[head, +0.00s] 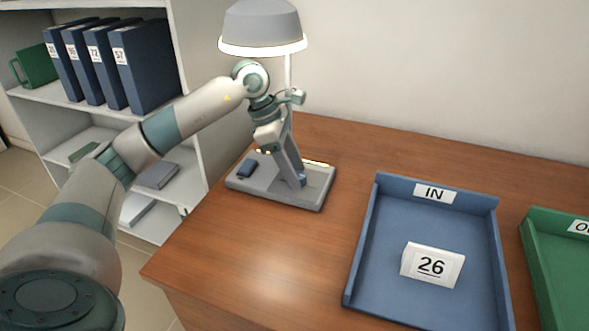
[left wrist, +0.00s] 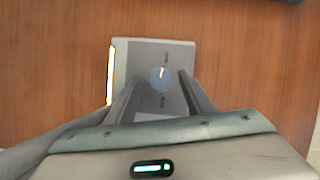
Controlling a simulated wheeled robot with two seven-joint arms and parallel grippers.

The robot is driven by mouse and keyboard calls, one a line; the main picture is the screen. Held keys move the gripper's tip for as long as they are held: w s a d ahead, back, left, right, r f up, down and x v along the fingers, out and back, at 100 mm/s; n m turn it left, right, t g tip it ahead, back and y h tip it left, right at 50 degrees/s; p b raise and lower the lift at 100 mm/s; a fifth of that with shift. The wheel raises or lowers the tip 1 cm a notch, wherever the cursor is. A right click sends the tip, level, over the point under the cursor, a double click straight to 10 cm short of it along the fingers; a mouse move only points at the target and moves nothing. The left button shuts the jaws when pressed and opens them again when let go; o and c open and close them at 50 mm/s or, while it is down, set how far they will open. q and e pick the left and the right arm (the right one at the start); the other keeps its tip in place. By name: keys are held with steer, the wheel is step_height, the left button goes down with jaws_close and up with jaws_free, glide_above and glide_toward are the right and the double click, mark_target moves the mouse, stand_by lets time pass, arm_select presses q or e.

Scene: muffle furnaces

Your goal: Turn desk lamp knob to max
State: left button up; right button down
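The desk lamp has a grey shade (head: 262,28), lit at its lower rim, and a flat grey base (head: 262,190) on the wooden desk. In the left wrist view a round blue knob (left wrist: 159,81) sits on the base's grey panel, with small lettering above and below. Its white pointer mark points up, slightly right. My left gripper (head: 299,181) reaches down over the base. Its two fingers are apart, one either side of the knob in the left wrist view, with visible gaps. I cannot tell how far above the panel the fingertips are. My right gripper is not in view.
A blue IN tray (head: 360,240) holding a white 26 card (head: 432,265) stands right, with a green tray (head: 545,265) beyond. A shelf with blue binders (head: 147,65) stands left. The front desk is clear.

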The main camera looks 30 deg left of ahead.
arm_select(q)
steer(key=shift+a+r, duration=0.2)
steer(key=shift+r, duration=0.25)
steer(key=shift+v, duration=1.1)
steer(key=s+a, duration=0.1)
steer(key=a, duration=0.2)
steer(key=s+a+b, duration=0.1)
steer(key=s+a, duration=0.1)
steer(key=a, duration=0.1)
steer(key=s+a, duration=0.1)
steer(key=a, duration=0.2)
steer(key=shift+s+a+f, duration=0.15)
steer(key=shift+s, duration=0.2)
steer(key=shift+s+a+b, duration=0.3)
steer(key=shift+s+a, duration=0.05)
steer(key=shift+a, duration=0.35)
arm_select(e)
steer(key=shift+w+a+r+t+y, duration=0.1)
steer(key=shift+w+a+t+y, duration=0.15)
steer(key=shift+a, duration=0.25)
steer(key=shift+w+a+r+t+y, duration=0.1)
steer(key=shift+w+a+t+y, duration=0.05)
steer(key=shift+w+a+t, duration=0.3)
arm_select(q)
steer(key=shift+s, duration=0.1)
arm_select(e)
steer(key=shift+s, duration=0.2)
